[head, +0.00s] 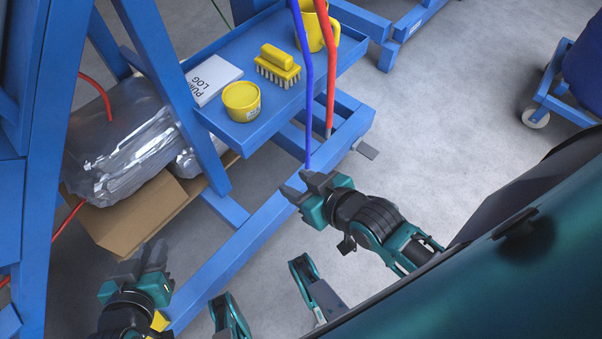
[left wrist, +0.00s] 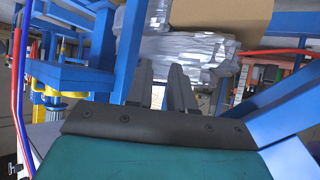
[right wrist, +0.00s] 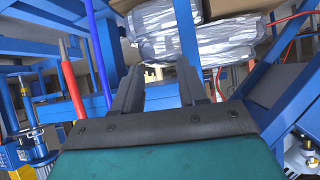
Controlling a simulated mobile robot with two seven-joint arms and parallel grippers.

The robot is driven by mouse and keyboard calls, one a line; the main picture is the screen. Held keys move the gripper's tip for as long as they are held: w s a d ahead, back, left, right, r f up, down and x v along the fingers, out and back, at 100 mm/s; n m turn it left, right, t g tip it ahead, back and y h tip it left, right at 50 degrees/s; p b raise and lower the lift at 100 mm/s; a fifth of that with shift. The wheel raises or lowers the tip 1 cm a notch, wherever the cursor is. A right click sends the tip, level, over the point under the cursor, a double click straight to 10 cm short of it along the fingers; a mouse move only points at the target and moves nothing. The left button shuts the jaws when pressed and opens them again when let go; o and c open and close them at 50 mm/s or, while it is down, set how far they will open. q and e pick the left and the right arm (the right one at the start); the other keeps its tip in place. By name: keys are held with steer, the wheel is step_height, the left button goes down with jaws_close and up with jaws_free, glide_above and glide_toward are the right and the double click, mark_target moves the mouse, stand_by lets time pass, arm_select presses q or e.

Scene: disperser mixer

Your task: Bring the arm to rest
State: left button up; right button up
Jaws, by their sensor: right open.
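My left gripper (head: 146,256) is at the lower left of the head view, in front of the cardboard box and beside the blue frame. In the left wrist view its fingers (left wrist: 161,75) stand a little apart with nothing between them. My right gripper (head: 300,188) is near the middle of the head view, over the lower blue beam. In the right wrist view its fingers (right wrist: 159,78) are open and empty. Neither gripper appears to hold anything. Whether the right fingertips touch the beam cannot be told.
A blue shelf (head: 215,117) carries a yellow cup (head: 241,101), a brush (head: 277,66), a log sheet (head: 211,79) and a yellow jug (head: 316,28). Blue (head: 304,80) and red (head: 331,75) hoses hang before it.

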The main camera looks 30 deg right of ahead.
arm_select(q)
steer(key=s+a+r+y+p, duration=0.1)
steer(key=a+r+p, duration=0.2)
steer(key=r+p, duration=0.7)
steer(key=p, duration=0.5)
steer(key=shift+s+r, duration=0.3)
steer(key=shift+r, duration=0.05)
arm_select(e)
steer(key=s+d+r+h, duration=0.1)
steer(key=d+r, duration=0.2)
steer(key=r, duration=0.7)
steer(key=shift+s+r, duration=0.3)
steer(key=shift+r, duration=0.05)
arm_select(q)
steer(key=shift+d, duration=0.1)
steer(key=shift+w+r, duration=0.15)
arm_select(e)
steer(key=shift+a, duration=0.15)
